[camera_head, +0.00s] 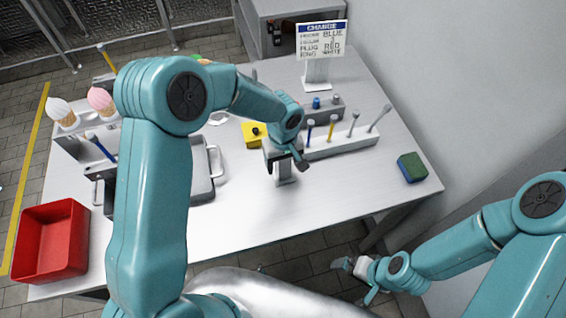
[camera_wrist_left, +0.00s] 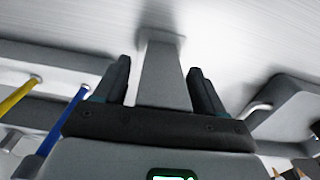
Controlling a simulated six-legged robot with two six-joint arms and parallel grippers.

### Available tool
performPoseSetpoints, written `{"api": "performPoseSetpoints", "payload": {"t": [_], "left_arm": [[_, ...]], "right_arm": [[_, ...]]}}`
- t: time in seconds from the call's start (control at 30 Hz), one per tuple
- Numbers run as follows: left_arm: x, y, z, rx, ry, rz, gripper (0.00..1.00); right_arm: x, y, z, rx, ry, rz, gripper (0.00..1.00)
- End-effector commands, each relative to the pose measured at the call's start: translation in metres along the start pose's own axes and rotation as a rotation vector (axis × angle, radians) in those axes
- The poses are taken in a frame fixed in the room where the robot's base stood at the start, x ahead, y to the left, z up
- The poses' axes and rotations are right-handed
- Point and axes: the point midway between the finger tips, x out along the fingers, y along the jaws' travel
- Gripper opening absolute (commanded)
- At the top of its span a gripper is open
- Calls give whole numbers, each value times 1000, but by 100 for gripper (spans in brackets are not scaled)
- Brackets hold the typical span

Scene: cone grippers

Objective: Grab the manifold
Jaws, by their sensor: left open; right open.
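A grey upright piece with a flat foot (camera_head: 285,180) stands on the table under my left gripper (camera_head: 284,162); it may be the manifold, but no label shows. In the left wrist view this grey piece (camera_wrist_left: 163,70) stands between the two dark fingers, with gaps on both sides. The left gripper is open around it. Its upper part is hidden by the gripper in the head view. My right gripper (camera_head: 355,280) is open and empty, low beyond the table's front edge.
A grey rack (camera_head: 345,145) with blue, yellow and grey sticks stands just behind the left gripper. A yellow block (camera_head: 252,130), a charge sign (camera_head: 322,42), a green-blue block (camera_head: 411,167) and a red bin (camera_head: 48,240) are around. The front right tabletop is clear.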

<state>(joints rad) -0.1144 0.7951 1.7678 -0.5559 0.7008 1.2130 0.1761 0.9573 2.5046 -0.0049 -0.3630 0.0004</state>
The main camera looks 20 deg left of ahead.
Motion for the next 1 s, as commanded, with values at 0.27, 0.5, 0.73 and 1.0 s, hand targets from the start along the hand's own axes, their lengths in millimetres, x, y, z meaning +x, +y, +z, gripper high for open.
{"api": "performPoseSetpoints", "payload": {"t": [0.27, 0.5, 0.73, 1.0], "left_arm": [[1, 0, 0, 0, 1, 1, 47], [0, 0, 0, 0, 1, 2, 7], [-4, 0, -1, -1, 2, 2, 7], [-46, 1, -2, -1, 7, 6, 7]], "right_arm": [[0, 0, 0, 0, 0, 0, 100], [0, 0, 0, 0, 0, 0, 100], [1, 0, 0, 0, 0, 0, 100], [7, 2, 0, 0, 0, 0, 100]]}}
